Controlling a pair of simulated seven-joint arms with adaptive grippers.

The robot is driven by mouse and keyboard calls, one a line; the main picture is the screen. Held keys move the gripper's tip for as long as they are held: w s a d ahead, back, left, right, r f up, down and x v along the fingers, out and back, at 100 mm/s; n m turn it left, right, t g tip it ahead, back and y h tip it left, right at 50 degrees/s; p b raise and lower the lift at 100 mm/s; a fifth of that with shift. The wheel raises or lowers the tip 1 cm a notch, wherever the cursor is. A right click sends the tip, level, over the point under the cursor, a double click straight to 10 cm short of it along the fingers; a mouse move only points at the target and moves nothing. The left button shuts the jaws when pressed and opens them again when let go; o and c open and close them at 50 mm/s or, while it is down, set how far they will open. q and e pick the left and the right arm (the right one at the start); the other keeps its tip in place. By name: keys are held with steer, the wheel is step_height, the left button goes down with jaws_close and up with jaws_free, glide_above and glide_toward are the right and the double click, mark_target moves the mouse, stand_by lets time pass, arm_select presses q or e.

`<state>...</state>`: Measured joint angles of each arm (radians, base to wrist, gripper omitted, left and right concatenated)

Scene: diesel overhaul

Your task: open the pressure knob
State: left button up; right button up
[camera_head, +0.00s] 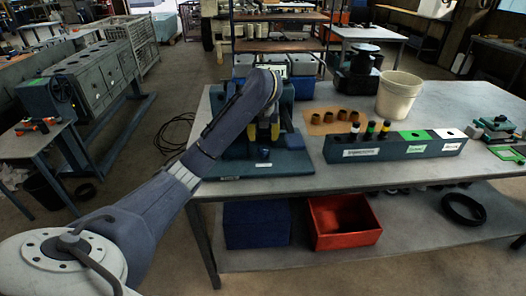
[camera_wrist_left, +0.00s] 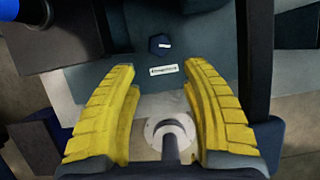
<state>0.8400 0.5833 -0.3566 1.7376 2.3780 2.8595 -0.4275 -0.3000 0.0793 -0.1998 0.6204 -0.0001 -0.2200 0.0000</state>
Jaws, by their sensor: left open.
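A dark blue test stand (camera_head: 225,165) with a flat base stands at the left end of the workbench. A small dark blue knob-like part (camera_head: 263,154) sits on its base. In the left wrist view, a dark blue many-sided knob (camera_wrist_left: 160,44) with a white mark lies beyond the fingertips, near a small white label (camera_wrist_left: 164,70). My left gripper (camera_head: 264,130) is over the stand, its yellow fingers pointing down. In the wrist view my left gripper (camera_wrist_left: 160,66) is open, with no object held. My arm hides much of the stand. My right gripper is not in view.
A dark block rack (camera_head: 395,150) with several injector-like parts stands to the right of the stand. Behind it are brown rings on a mat (camera_head: 318,117) and a cream bucket (camera_head: 399,95). A red bin (camera_head: 343,222) stands on the lower shelf.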

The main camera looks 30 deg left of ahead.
mark_target(263, 150)
arm_select(q)
steer(key=x, duration=1.2)
steer(key=shift+s+a+f, duration=0.1)
steer(key=shift+s, duration=0.1)
steer(key=shift+o, duration=0.2)
steer(key=c, duration=1)
